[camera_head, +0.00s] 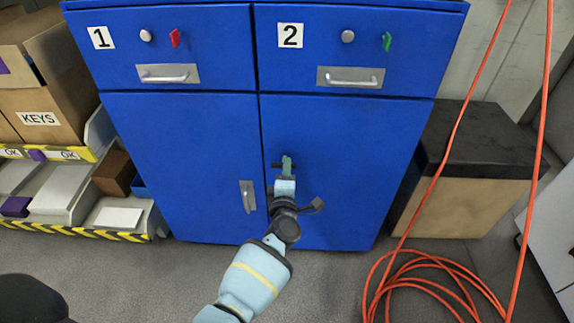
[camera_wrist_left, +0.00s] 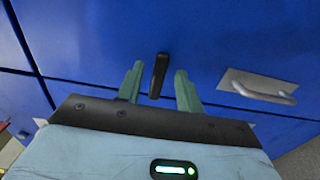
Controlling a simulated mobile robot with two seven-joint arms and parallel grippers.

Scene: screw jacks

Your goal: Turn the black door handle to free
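The black door handle (camera_wrist_left: 159,74) is a short dark bar on the blue right-hand cabinet door (camera_head: 347,150). In the left wrist view it lies between the two green fingers of my left gripper (camera_wrist_left: 159,84), with a visible gap on each side. The gripper is open and points at the door. In the head view my left gripper (camera_head: 287,163) is in front of the upper inner part of that door and covers most of the handle; only a small dark end (camera_head: 276,165) shows. My right gripper is not in view.
A silver pull (camera_head: 247,196) is on the left door, close to my left arm. Drawers marked 1 and 2 are above. A black-topped box (camera_head: 470,170) stands at the right, with a coiled orange cable (camera_head: 430,283) on the floor. Bins and a KEYS carton (camera_head: 45,110) are at the left.

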